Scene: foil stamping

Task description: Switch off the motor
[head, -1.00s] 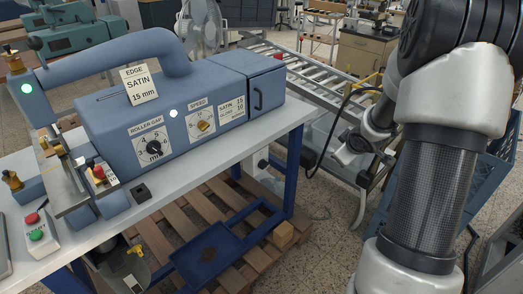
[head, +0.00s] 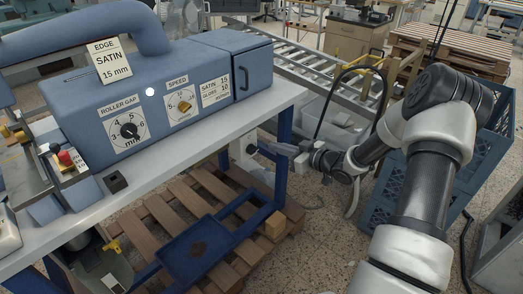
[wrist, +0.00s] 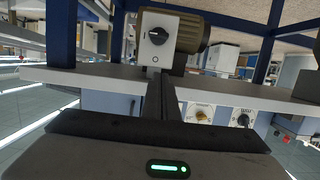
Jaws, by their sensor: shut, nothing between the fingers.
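The motor (wrist: 174,33) shows in the wrist view, which looks upside down, as a brownish ribbed body under the table. A pale switch plate (wrist: 148,52) on it carries a black rotary knob (wrist: 157,36) and a round mark. In the head view the pale switch box (head: 240,153) sits below the table's right end, its dark knob (head: 251,149) facing my gripper. My gripper (head: 277,147) is shut and empty, level with the knob and a little to its right. Its closed fingers (wrist: 161,88) point toward the plate in the wrist view. Contact with the knob is not visible.
The blue machine (head: 150,90) with dials stands on the table (head: 200,135). A blue table leg (head: 282,165) is close to my gripper. A wooden pallet (head: 165,225) lies below. A roller conveyor (head: 320,75) and blue crate (head: 385,205) are nearby.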

